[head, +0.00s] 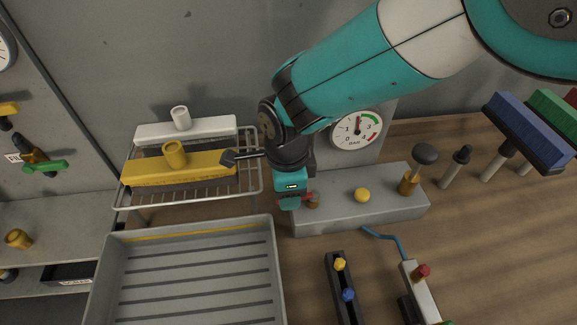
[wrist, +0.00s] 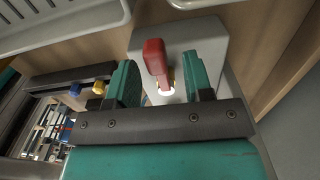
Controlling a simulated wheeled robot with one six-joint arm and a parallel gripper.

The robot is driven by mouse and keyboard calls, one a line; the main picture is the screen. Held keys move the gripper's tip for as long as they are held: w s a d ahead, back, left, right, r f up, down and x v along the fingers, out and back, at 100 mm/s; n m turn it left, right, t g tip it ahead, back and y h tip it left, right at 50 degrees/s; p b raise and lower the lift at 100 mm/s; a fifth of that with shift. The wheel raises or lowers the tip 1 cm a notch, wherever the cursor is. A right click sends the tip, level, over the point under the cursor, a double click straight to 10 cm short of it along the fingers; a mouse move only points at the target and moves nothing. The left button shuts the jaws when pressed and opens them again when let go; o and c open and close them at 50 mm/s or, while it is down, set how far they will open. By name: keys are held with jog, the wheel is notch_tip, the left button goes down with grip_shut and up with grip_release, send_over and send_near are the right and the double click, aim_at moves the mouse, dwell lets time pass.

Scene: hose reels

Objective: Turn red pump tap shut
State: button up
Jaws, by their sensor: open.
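The red pump tap (wrist: 155,60) is a red lever on the grey pump block (wrist: 213,40) in the wrist view. In the head view only a small red part (head: 309,196) shows beside my gripper, at the left end of the grey block (head: 385,212). My gripper (wrist: 160,72) is open, with one teal finger on each side of the red lever. I cannot tell whether either finger touches it. In the head view my gripper (head: 290,203) hides most of the tap.
A wire rack (head: 254,170) and a grey tray (head: 276,262) lie left. Brushes (head: 527,128) stand right. A blue hose (head: 383,236) runs in front.

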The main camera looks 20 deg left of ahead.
notch_tip(320, 180, up, 17)
jog(key=b, duration=0.2)
jog(key=shift+d, duration=0.1)
jog(key=d+r+n+y, duration=0.25)
jog(key=d+n, duration=0.65)
jog(key=d, duration=0.6)
jog(key=s+d+f+n+y, duration=0.1)
jog(key=s+d+n, duration=0.9)
jog(key=d+n, duration=0.1)
jog(key=shift+s+d+y, duration=0.2)
jog(key=shift+d+y, duration=0.15)
